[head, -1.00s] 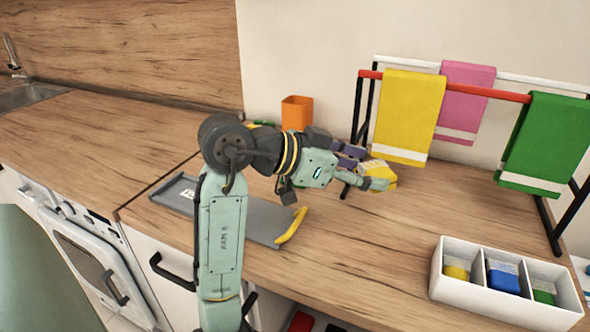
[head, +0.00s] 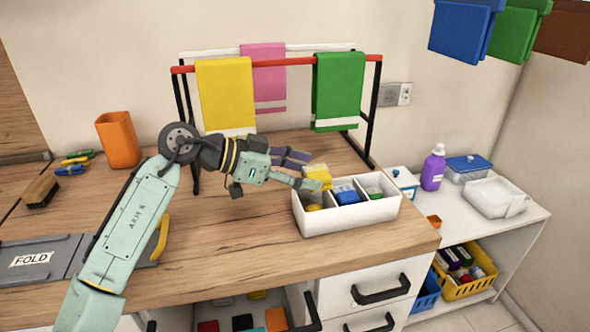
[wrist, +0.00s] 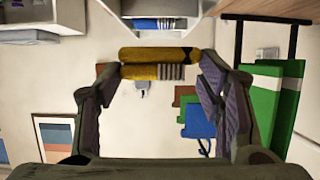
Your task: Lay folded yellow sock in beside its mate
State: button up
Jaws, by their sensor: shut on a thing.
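A folded yellow sock (head: 317,173) is held in my gripper (head: 308,172), above the left end of the white three-compartment box (head: 352,216). In the wrist view the sock (wrist: 150,72), with a grey ribbed band, lies between the fingertips (wrist: 160,75). Its mate, another yellow sock (head: 312,207), sits in the box's left compartment, below the held one and partly hidden. A blue sock (head: 348,197) is in the middle compartment and a green one (head: 375,192) in the right.
A drying rack (head: 275,63) with yellow, pink and green towels stands behind the box. A grey fold board (head: 60,258) lies at the left, near an orange cup (head: 118,140). A lower white shelf (head: 470,212) adjoins on the right.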

jog(key=shift+s+f+b, duration=0.15)
jog(key=shift+f+b, duration=1.65)
jog(key=shift+f, duration=1.05)
jog(key=o, duration=1)
jog(key=shift+a+f, duration=0.1)
jog(key=shift+a, duration=0.05)
jog(key=r+v, duration=0.1)
jog(key=v, duration=1.1)
jog(key=shift+r+p, duration=2.4)
jog(key=shift+r, duration=0.9)
